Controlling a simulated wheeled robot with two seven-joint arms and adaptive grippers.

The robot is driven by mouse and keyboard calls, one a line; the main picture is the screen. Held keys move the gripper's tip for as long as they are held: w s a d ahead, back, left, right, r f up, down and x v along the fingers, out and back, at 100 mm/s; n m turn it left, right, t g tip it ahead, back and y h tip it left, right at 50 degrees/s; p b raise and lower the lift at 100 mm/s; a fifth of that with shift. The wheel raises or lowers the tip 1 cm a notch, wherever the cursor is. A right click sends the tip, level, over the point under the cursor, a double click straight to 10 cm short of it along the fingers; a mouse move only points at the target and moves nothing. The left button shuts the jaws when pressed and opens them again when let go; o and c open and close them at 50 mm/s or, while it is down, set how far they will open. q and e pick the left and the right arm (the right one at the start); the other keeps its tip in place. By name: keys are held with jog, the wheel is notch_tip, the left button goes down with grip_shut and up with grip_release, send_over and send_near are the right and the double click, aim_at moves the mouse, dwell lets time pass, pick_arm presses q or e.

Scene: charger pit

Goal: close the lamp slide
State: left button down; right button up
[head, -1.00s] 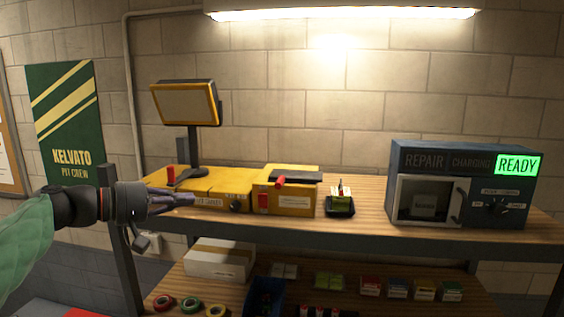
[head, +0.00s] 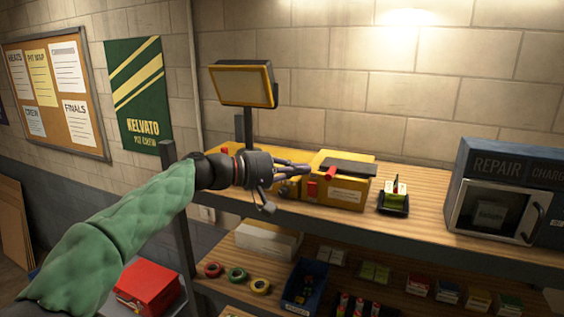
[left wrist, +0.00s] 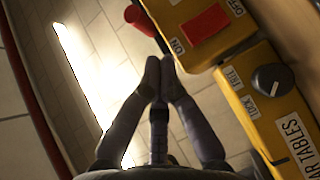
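The yellow box (head: 345,192) stands on the upper shelf with a dark plate on top and a red handle (head: 330,174) at its front left. The handle's red end also shows in the left wrist view (left wrist: 138,16), beside a red switch (left wrist: 206,23) marked ON and OFF. I cannot tell for certain which part is the lamp slide. My left gripper (head: 306,169) is just left of the handle in the head view; in the left wrist view its fingertips (left wrist: 159,64) are together, empty, below the red end and apart from it. My right gripper is out of view.
A long yellow unit with a black knob (left wrist: 270,78) adjoins the box on the left. A screen (head: 242,84) stands behind it. A small dark tray (head: 393,205) and a dark cabinet (head: 505,175) stand to the right, with bare wood between them.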

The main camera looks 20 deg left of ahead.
aim_at(347, 171)
pick_arm(q)
jog(key=shift+s+d+f, duration=0.1)
jog(key=shift+d, duration=0.95)
jog(key=shift+w+d+f, duration=0.15)
jog(key=shift+w+d, duration=0.1)
jog(key=shift+d, duration=0.15)
jog(key=shift+s+a, duration=0.2)
jog(key=shift+a, duration=0.05)
jog(key=d+b, duration=0.1)
jog(key=d, duration=0.6)
jog(key=shift+d+b, duration=0.15)
jog(key=shift+b, duration=0.25)
